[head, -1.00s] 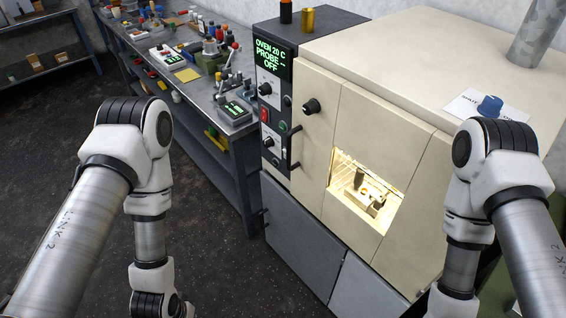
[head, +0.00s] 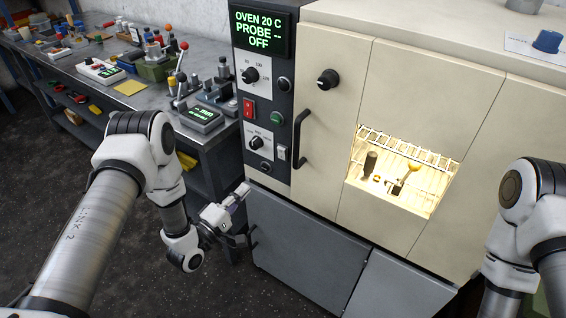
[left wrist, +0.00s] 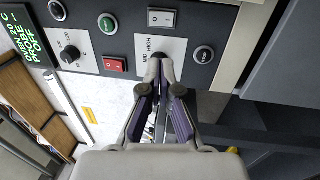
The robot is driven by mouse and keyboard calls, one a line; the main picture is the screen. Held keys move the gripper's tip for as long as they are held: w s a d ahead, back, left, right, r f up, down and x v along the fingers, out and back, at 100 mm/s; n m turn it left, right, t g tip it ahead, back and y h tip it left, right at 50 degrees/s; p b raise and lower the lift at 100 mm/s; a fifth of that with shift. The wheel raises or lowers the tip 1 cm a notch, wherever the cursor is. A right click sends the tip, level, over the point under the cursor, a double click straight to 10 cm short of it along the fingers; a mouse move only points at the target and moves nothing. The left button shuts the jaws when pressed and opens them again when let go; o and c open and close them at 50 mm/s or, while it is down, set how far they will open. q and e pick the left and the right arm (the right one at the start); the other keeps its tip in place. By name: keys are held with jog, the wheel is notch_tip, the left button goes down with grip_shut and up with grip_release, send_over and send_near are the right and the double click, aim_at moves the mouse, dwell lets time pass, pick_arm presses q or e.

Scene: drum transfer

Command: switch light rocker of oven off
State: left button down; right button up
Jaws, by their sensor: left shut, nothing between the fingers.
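The cream oven (head: 330,55) has a dark control panel at its left side. A white rocker (head: 282,153) sits low on the panel, right of the lower knob (head: 256,142). A red rocker (head: 248,108) sits higher up. I cannot read which one is labelled for the light. The oven window (head: 402,170) glows brightly. My left gripper (head: 240,192) is below the panel, shut and empty. In the left wrist view its fingertips (left wrist: 160,62) overlap the lower knob's plate, with the white rocker (left wrist: 162,18) beyond them and the red rocker (left wrist: 115,65) to the left. My right gripper is out of view.
A door handle (head: 301,138) stands out just right of the white rocker. A workbench (head: 60,62) with several tools and devices runs along the left. Grey cabinet doors (head: 300,250) are below the oven.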

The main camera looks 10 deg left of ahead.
pick_arm(q)
jog(key=d+r, duration=0.1)
jog(key=p, duration=0.3)
send_near(280, 151)
jog(key=x, duration=0.6)
jog(key=shift+w+d+p, duration=0.2)
jog(key=shift+w+p, duration=0.1)
jog(key=shift+w, duration=0.3)
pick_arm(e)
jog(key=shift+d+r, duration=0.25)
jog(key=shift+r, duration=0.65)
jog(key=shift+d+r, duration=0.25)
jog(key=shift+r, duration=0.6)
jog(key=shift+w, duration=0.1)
pick_arm(q)
jog(key=shift+w+r+g+y, duration=0.2)
jog(key=shift+w+g+y, duration=0.05)
jog(key=shift+g+y, duration=0.15)
jog(key=shift+s, duration=0.1)
jog(key=shift+d, duration=0.1)
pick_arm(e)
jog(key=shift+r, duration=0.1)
